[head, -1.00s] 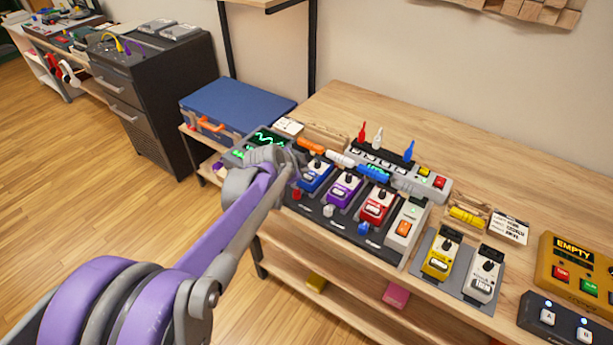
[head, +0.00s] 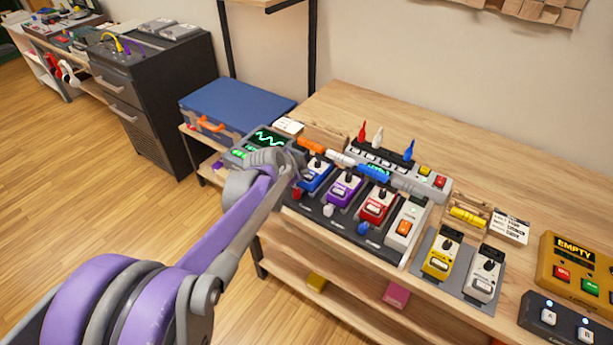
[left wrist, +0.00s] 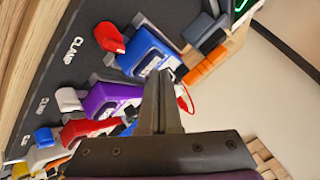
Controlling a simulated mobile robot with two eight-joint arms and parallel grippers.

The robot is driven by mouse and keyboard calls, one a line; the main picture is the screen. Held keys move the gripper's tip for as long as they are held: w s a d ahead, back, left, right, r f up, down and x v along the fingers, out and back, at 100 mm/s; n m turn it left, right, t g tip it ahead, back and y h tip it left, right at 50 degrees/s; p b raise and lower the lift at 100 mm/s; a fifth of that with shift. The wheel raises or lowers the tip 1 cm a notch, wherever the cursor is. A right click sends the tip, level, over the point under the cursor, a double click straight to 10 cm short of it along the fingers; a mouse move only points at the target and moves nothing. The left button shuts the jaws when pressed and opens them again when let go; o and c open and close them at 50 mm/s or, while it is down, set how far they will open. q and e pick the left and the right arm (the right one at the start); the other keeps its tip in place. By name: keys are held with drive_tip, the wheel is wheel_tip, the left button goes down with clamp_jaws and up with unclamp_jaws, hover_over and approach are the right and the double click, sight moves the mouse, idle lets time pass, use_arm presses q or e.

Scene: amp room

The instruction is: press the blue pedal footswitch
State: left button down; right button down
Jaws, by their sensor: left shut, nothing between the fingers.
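The blue pedal (head: 313,180) is at the left end of a row on the dark pedalboard, beside a purple pedal (head: 344,188) and a red pedal (head: 376,206). In the left wrist view the blue pedal (left wrist: 148,50) lies just beyond my fingertips, with the purple pedal (left wrist: 108,99) beside it. My left gripper (head: 294,168) is at the left edge of the blue pedal and hides part of it. In the left wrist view its fingers (left wrist: 160,78) are shut and empty, overlapping the pedal's edge; I cannot tell whether they touch. My right gripper is not in view.
Orange, white and blue plugs (head: 374,174) lie behind the pedals. A small device with a green screen (head: 265,139) is left of the board. Yellow and white pedals (head: 441,257) and an "EMPTY" box (head: 573,262) stand to the right. The rear right tabletop is clear.

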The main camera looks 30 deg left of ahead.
use_arm(q)
drive_tip(key=shift+f, duration=0.45)
idle(0.7)
drive_tip(key=shift+r+p, duration=0.55)
drive_tip(key=shift+r, duration=0.35)
wheel_tip(320, 180, up, 5)
drive_tip(key=p, duration=0.4)
idle(0.4)
drive_tip(key=shift+s, duration=0.1)
idle(0.4)
